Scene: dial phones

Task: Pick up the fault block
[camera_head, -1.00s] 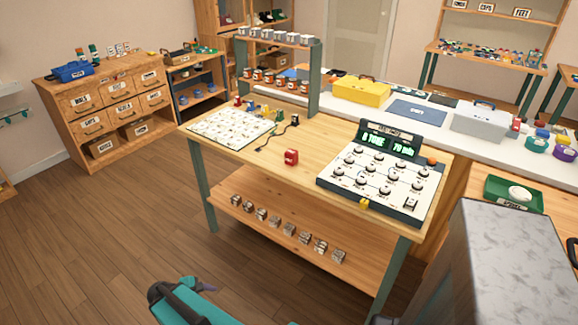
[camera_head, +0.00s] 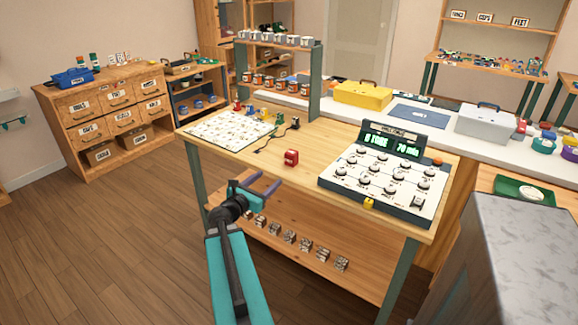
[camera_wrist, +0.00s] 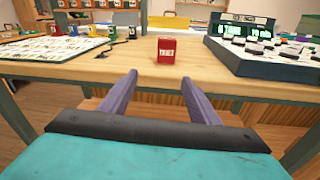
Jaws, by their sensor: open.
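A small red block (camera_head: 291,157) with a white label stands alone on the wooden workbench, left of the dial panel. I take it for the fault block, though its label is too small to read surely. In the wrist view the red block (camera_wrist: 166,49) stands upright, beyond and between my fingertips. My gripper (camera_head: 267,182) is open and empty, in front of the bench's near edge. In the wrist view my gripper (camera_wrist: 158,80) shows two purple fingers spread apart, short of the block and not touching it.
A white chart board (camera_head: 230,131) and small coloured pieces lie left. Several metallic blocks (camera_head: 306,244) sit on the lower shelf. Bench top around the red block is clear.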

